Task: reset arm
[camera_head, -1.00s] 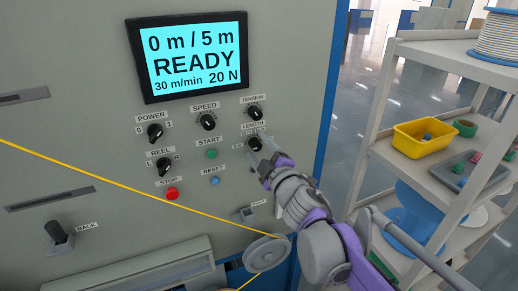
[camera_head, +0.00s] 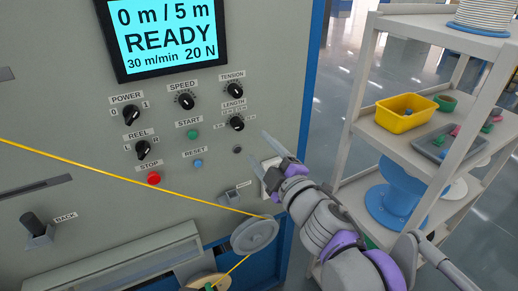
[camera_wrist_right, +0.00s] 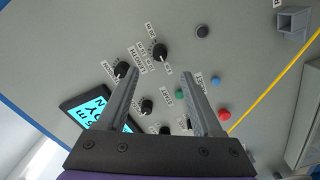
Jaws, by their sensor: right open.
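My right gripper (camera_head: 272,150) is open and empty in the head view, apart from the panel, to the right of the LENGTH knob (camera_head: 236,124). Its two fingers (camera_wrist_right: 158,98) show spread apart in the right wrist view, with only the panel beyond them. The LENGTH knob also shows in the wrist view (camera_wrist_right: 160,52). The grey machine panel (camera_head: 75,110) carries a screen (camera_head: 165,38) reading 0 m / 5 m, READY, 30 m/min, 20 N. My left gripper is in neither view.
A yellow cable (camera_head: 100,165) runs across the panel to a grey pulley (camera_head: 254,235). A white shelf (camera_head: 372,135) stands at the right with a yellow bin (camera_head: 404,122) and a blue spool (camera_head: 392,205). Open floor lies between panel and shelf.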

